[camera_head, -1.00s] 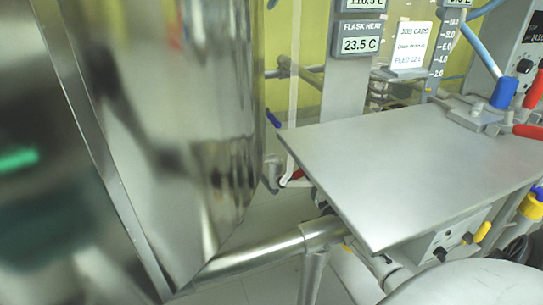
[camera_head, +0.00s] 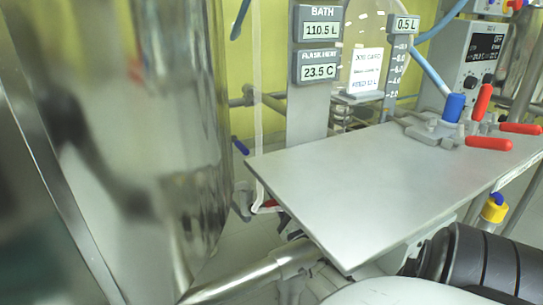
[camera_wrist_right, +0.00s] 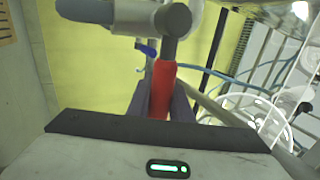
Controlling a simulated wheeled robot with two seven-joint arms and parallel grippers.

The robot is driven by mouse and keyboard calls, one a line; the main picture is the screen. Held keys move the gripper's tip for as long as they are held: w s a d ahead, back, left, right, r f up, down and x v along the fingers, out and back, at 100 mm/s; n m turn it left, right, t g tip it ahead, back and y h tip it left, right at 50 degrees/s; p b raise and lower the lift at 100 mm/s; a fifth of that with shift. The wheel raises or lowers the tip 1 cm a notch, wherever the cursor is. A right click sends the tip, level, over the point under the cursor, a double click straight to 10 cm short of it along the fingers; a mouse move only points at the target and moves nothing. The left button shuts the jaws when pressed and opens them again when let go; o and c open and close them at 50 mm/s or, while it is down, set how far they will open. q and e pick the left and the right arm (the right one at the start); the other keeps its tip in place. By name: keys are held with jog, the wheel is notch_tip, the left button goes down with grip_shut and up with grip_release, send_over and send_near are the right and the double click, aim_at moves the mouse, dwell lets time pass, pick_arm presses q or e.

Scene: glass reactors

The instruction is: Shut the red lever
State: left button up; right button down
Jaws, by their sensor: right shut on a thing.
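In the right wrist view a red lever (camera_wrist_right: 162,82) hangs from a grey round valve body (camera_wrist_right: 174,22). My right gripper (camera_wrist_right: 162,108) is shut around the red lever, one finger on each side of it. In the head view a small red piece (camera_head: 268,204) shows low beside the left corner of the metal shelf (camera_head: 340,195). I cannot tell whether it is the same lever. My right gripper does not show in the head view, and my left gripper is in neither view.
Clamps with red handles (camera_head: 489,142) and a blue knob (camera_head: 454,107) sit at the shelf's far right. A large shiny metal vessel (camera_head: 170,120) fills the left side. Displays (camera_head: 319,66) and a job card (camera_head: 366,68) stand behind. The shelf top is mostly clear.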

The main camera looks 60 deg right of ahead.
jog(key=shift+a+f, duration=0.1)
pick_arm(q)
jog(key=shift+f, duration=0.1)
pick_arm(e)
jog(key=c, duration=1.6)
grip_release()
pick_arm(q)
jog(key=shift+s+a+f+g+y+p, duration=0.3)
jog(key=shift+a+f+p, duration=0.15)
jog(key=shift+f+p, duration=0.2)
pick_arm(e)
jog(key=v, duration=1)
jog(key=shift+s+f, duration=0.1)
jog(key=shift+s, duration=0.05)
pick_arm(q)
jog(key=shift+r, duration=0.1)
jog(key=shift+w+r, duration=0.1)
